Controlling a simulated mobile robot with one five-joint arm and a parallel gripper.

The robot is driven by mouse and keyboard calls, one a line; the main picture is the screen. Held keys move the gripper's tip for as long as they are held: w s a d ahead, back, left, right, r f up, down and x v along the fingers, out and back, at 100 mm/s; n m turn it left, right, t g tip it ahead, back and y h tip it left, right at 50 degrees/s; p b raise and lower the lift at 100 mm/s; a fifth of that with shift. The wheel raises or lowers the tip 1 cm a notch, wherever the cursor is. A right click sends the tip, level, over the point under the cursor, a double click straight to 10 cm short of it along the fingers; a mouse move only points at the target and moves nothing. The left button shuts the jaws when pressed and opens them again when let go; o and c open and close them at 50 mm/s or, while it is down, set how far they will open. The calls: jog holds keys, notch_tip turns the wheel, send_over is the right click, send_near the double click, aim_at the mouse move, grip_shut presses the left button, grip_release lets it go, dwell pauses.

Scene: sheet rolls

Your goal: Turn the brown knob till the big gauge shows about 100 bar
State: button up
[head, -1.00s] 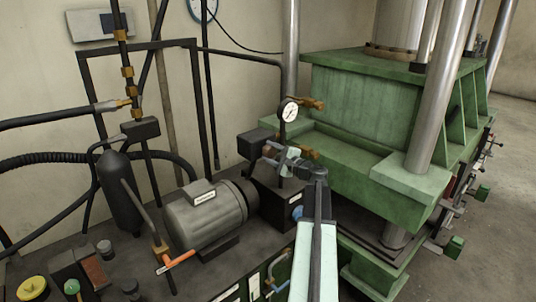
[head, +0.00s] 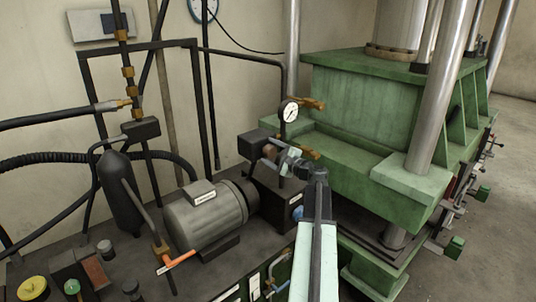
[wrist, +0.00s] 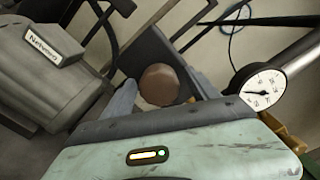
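The brown knob (head: 269,151) sits on the dark block beside the grey motor in the head view. In the wrist view the knob (wrist: 160,85) is a round brown end between my fingers, with a gap visible at the left finger. My gripper (head: 283,157) is open in front of the knob; whether a finger touches it I cannot tell. The white dial gauge (head: 289,112) stands on a pipe above the block and also shows in the wrist view (wrist: 262,88). Its dark needle is visible, but its numbers are too small to read.
The grey motor (head: 210,214) is left of the block and the green press (head: 360,105) is right. Brass fittings (head: 309,103) stick out by the gauge. An orange-handled valve (head: 178,261) stands in front of the motor.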

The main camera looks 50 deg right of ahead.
jog(key=shift+s, duration=0.1)
jog(key=s, duration=0.7)
jog(key=shift+s+a, duration=0.3)
jog(key=shift+s, duration=0.15)
